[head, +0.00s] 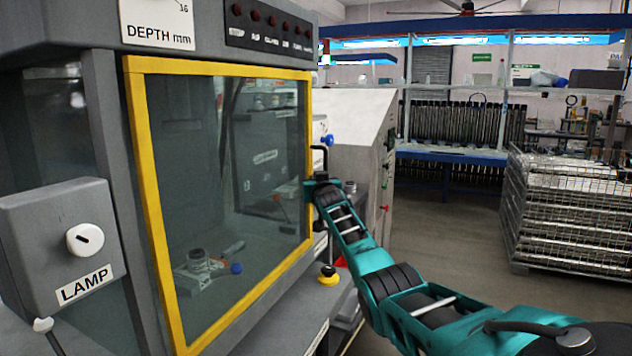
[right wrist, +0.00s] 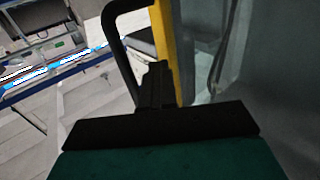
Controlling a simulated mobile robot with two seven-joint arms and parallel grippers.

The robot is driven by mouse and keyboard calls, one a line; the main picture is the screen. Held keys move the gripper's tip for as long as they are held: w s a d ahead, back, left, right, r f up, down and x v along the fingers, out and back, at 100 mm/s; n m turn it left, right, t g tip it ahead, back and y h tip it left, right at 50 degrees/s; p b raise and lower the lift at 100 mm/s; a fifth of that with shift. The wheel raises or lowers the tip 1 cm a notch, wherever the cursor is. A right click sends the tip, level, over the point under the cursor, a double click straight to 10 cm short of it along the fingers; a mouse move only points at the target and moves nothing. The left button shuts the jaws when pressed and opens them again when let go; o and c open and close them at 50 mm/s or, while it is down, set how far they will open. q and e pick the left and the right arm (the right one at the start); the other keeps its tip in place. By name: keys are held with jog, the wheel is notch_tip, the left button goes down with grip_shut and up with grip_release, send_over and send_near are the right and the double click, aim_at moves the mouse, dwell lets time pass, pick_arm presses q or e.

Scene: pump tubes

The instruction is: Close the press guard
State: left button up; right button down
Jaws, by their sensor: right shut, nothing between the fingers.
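The press guard (head: 137,150) is a clear pane in a yellow frame. It stands across the front of the grey press, and I cannot tell whether a small gap is left at its right edge. Its black bar handle (head: 320,150) is on the right side of the frame. My right gripper (head: 317,180) is at that edge, by the lower part of the handle. In the right wrist view its fingers (right wrist: 155,85) are together and empty, beside the black handle (right wrist: 118,40) and against or close to the yellow frame (right wrist: 163,45). My left gripper is out of view.
A lamp box (head: 50,225) juts out at the left. A yellow-based button (head: 328,275) sits on the ledge below the guard. A grey cabinet (head: 352,130) stands behind my right gripper. A wire cage (head: 570,215) stands at the right, with open floor between.

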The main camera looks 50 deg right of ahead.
jog(key=shift+w+a+r, duration=0.35)
jog(key=shift+a+r, duration=0.1)
jog(key=shift+r, duration=0.2)
jog(key=shift+f, duration=0.1)
jog(key=d+f+v, duration=0.1)
jog(key=v, duration=1.2)
jog(key=shift+s+p, duration=0.35)
jog(key=shift+p, duration=0.1)
